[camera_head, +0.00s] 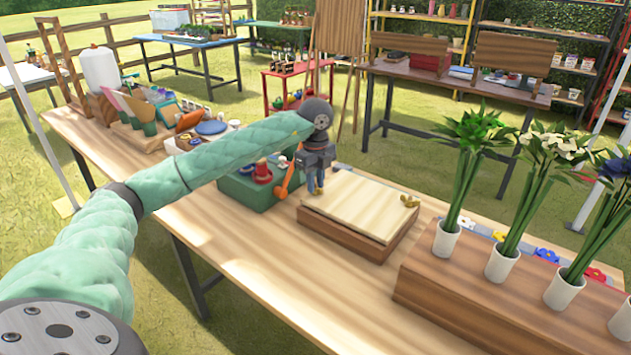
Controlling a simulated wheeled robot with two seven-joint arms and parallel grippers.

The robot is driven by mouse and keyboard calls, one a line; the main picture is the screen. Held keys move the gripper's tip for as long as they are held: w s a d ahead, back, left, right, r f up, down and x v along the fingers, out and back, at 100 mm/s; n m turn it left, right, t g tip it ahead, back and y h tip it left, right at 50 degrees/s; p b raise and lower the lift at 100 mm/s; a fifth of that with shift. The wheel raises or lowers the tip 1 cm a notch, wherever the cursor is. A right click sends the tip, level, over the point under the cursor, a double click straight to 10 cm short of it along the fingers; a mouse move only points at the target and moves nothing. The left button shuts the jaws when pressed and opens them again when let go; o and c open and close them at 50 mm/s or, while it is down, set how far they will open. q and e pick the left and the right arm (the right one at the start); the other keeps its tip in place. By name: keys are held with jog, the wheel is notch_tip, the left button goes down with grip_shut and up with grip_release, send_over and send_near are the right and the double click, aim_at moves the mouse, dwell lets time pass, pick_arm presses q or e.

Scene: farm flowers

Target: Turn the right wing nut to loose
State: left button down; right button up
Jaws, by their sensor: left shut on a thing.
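A wooden press (348,232) with a pale top board (362,203) lies flat on the table. A brass wing nut (409,201) stands at the right end of the board, with nothing touching it. My left gripper (316,190) points down at the left end of the board. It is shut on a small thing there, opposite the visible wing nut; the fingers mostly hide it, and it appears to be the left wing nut. My right gripper is not in view.
A green box (246,193) with small items, among them an orange-handled tool (290,182), stands left of the press. A wooden stand (480,290) with flowers in white cups (446,239) is at the right. The table front (300,275) is clear.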

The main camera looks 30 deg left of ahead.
pick_arm(q)
jog(key=shift+n, duration=0.7)
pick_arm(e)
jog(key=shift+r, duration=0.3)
pick_arm(q)
jog(key=shift+n, duration=0.3)
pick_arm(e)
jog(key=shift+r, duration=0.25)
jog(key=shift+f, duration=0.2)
pick_arm(q)
jog(key=c, duration=1.3)
grip_release()
jog(key=shift+f, duration=0.1)
jog(key=shift+o, duration=0.2)
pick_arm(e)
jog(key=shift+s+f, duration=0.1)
